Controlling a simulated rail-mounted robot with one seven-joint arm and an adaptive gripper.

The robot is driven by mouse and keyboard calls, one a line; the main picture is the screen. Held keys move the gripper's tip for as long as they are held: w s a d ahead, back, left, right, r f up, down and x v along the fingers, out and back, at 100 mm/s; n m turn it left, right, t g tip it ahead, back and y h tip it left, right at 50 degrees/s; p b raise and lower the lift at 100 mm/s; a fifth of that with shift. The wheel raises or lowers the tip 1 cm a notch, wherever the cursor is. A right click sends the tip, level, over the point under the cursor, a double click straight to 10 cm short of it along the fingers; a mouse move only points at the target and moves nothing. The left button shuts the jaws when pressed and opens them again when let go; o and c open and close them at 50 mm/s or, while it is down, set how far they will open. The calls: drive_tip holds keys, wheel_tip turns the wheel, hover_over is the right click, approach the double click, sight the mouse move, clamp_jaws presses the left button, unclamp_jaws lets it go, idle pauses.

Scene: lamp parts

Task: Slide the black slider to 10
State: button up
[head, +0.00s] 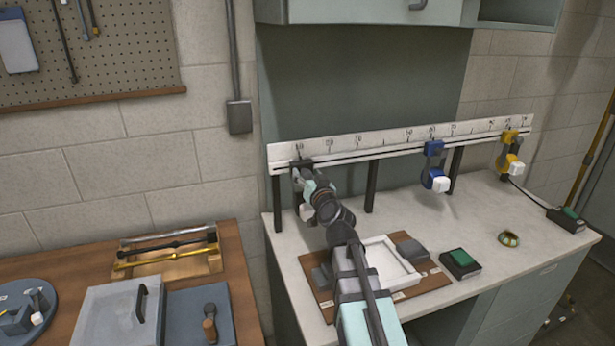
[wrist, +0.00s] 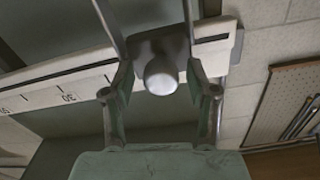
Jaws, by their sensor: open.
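The black slider (head: 302,166) hangs at the left end of the white scale rail (head: 400,143), mostly behind my gripper (head: 309,190) in the head view. In the wrist view the slider's dark body (wrist: 158,45) and its pale round knob (wrist: 161,76) lie between my two spread fingers. My gripper is open around the knob. I cannot tell whether either finger touches it. The rail in the wrist view (wrist: 85,85) shows a 30 mark to the left of the slider. The mark at the slider itself is hidden or too small to read.
A blue slider (head: 432,165) and a yellow slider (head: 510,152) hang farther right on the rail. Dark posts (head: 371,187) hold the rail above the white bench. Below are a white tray (head: 395,262), a green button box (head: 460,264) and a small ring (head: 508,239).

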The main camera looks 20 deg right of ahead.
sight(308, 171)
drive_tip(key=shift+r, duration=5)
